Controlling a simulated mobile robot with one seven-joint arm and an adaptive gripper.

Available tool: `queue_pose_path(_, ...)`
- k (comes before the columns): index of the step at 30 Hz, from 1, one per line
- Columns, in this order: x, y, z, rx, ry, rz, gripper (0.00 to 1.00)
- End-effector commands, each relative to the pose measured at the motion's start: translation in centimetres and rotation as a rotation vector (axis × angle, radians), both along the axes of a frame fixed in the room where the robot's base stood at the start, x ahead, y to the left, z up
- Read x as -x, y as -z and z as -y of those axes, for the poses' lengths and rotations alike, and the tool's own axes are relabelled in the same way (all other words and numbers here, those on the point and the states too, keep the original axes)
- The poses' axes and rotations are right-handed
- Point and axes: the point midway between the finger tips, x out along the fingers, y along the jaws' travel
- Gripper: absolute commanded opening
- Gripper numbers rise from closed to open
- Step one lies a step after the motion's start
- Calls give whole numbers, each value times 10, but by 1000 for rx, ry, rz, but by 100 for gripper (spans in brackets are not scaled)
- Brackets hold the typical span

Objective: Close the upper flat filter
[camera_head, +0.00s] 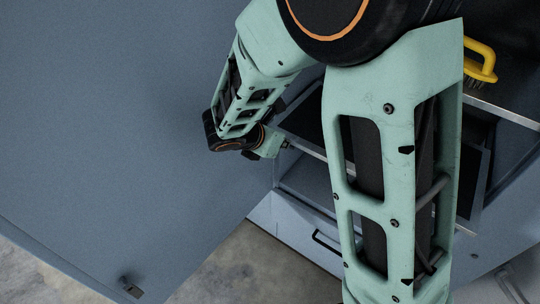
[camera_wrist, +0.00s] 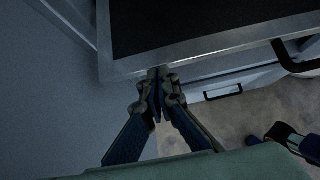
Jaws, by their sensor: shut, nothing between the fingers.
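The upper flat filter, a dark panel in a pale metal frame, is partly behind my arm in the head view (camera_head: 303,123). In the wrist view the filter (camera_wrist: 190,25) fills the top, with its metal front edge running across the picture. A black handle (camera_wrist: 292,62) is on its front at the right. My gripper (camera_wrist: 158,75) is shut and empty, its fingertips at the filter's front edge, left of the handle. I cannot tell whether they touch it. In the head view my gripper (camera_head: 283,145) is small and partly hidden beside the filter's left end.
A large blue-grey door panel (camera_head: 110,110) stands at the left, with a latch (camera_head: 130,287) near its lower edge. A lower drawer front (camera_head: 290,225) with a dark handle is below the filter. A yellow-handled brush (camera_head: 480,62) lies at the upper right. Bare floor (camera_head: 225,265) shows below.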

Motion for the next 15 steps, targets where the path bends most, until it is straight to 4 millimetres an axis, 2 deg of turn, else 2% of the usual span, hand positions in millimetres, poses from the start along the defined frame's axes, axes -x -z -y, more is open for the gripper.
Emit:
queue_pose_path(1, -14, 0, 12, 1, 8, 3, 0)
queue_pose_path(6, -57, 0, 44, 2, 9, 4, 0)
queue_pose_path(15, -115, -1, 86, 2, 5, 1, 0)
